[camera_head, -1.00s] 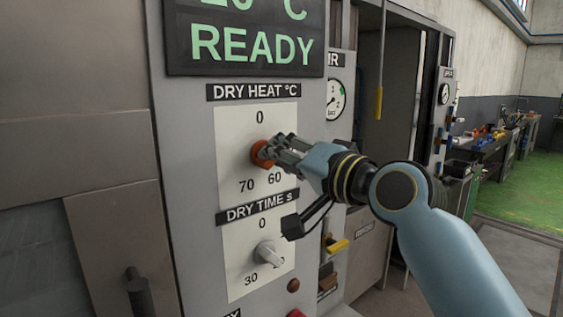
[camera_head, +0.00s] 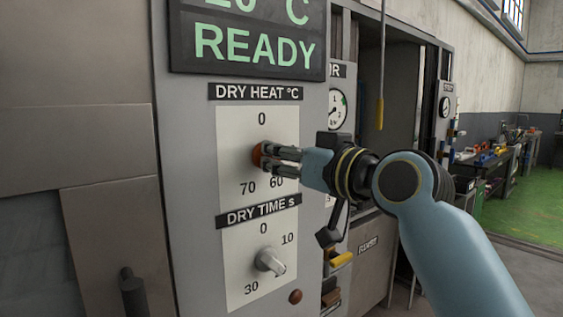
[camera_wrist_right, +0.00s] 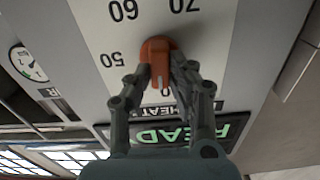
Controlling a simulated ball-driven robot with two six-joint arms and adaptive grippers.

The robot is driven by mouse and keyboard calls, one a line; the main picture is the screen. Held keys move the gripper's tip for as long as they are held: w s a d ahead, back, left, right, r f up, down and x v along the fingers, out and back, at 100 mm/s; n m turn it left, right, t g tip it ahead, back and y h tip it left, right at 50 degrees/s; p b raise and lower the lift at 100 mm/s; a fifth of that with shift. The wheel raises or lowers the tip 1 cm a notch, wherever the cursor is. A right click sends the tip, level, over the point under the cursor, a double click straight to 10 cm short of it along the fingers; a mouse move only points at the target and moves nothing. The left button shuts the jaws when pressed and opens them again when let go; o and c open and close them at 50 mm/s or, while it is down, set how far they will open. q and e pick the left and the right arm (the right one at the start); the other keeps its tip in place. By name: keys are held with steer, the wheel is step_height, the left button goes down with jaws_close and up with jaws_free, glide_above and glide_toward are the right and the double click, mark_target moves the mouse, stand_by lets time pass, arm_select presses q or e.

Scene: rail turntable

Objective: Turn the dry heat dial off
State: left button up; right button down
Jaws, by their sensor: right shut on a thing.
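The dry heat dial is an orange-red knob (camera_head: 257,155) on a white scale plate (camera_head: 230,130) under the DRY HEAT °C label (camera_head: 258,92). In the head view my right gripper (camera_head: 268,153) reaches it from the right and covers much of it. In the right wrist view, which is upside down, the orange knob (camera_wrist_right: 157,48) sits between the two fingers of my right gripper (camera_wrist_right: 160,72), which are shut on it. A pale mark on the knob points toward the partly hidden 0. My left gripper is not in view.
The grey DRY TIME knob (camera_head: 270,261) is below on the same panel. A READY display (camera_head: 250,42) is above. A round gauge (camera_head: 338,110) and a yellow-handled hanging pull (camera_head: 380,113) are to the right. A reddish button (camera_head: 296,297) is low on the panel.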

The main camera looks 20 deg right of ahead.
steer(key=shift+f+n, duration=0.25)
steer(key=shift+n, duration=0.35)
steer(key=c, duration=1.2)
jaws_free()
steer(key=shift+r, duration=0.1)
steer(key=shift+s, duration=0.1)
steer(key=v, duration=1.1)
steer(key=shift+s, duration=0.4)
steer(key=shift+d+r, duration=0.1)
